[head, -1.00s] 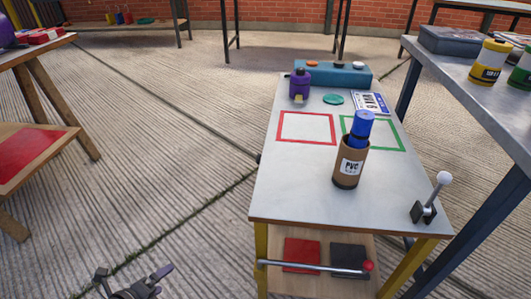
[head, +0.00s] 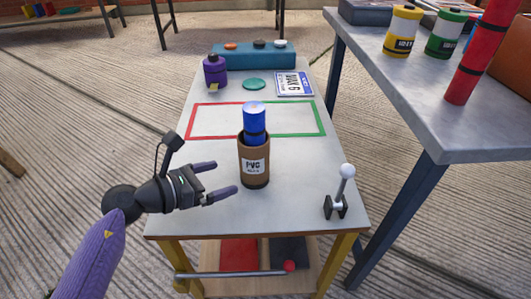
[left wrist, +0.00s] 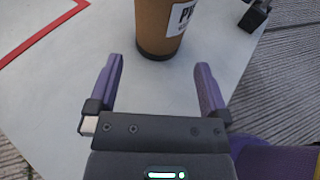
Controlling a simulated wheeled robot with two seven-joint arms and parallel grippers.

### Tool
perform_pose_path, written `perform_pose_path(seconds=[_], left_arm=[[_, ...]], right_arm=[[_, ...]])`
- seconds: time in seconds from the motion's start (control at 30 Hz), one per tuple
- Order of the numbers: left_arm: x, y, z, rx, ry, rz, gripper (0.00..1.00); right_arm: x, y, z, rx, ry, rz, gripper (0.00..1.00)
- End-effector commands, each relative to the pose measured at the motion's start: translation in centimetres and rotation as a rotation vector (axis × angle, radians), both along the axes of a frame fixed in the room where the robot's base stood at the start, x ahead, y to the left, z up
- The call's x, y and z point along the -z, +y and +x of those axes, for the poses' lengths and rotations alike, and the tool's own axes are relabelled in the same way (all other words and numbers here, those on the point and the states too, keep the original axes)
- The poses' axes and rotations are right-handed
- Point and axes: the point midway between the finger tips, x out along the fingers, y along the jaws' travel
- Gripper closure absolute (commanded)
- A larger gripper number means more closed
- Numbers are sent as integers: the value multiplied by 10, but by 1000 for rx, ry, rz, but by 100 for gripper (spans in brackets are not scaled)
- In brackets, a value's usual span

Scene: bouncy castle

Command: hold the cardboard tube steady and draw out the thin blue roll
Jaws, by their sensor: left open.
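The brown cardboard tube (head: 254,168), with a white "PVC" label, stands upright on the table (head: 210,212). The blue roll (head: 254,122) sticks up out of its top, with a dark band around it. My left gripper (head: 221,179) is open and empty, to the left of the tube, with its fingers pointing toward it. In the left wrist view the open fingers (left wrist: 160,82) frame the lower tube (left wrist: 160,28), which stands just beyond the tips, apart from them. The roll is out of that view. My right gripper is not in view.
A lever with a white knob (head: 342,185) stands at the table's right front. A purple bottle (head: 215,71), a green disc (head: 254,84), a printed card (head: 294,84) and a teal box (head: 255,55) are at the back. A grey bench (head: 430,110) with cans flanks the right.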

Motion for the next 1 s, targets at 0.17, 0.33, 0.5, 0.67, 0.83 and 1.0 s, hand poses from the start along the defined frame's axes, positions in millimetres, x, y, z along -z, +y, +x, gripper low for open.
perform_pose_path(seconds=[0.17,0.33,0.5,0.67,0.83,1.0], left_arm=[[18,-30,20,1,6,-4,0],[24,-49,34,1,5,-1,0],[27,-62,42,0,6,-1,0],[27,-67,45,0,4,-1,0],[26,-67,46,0,4,-1,0],[26,-67,45,0,4,-1,17]], right_arm=[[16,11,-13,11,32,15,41],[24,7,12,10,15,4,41],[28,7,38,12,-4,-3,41],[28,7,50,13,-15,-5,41],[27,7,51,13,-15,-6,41],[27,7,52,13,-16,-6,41]])
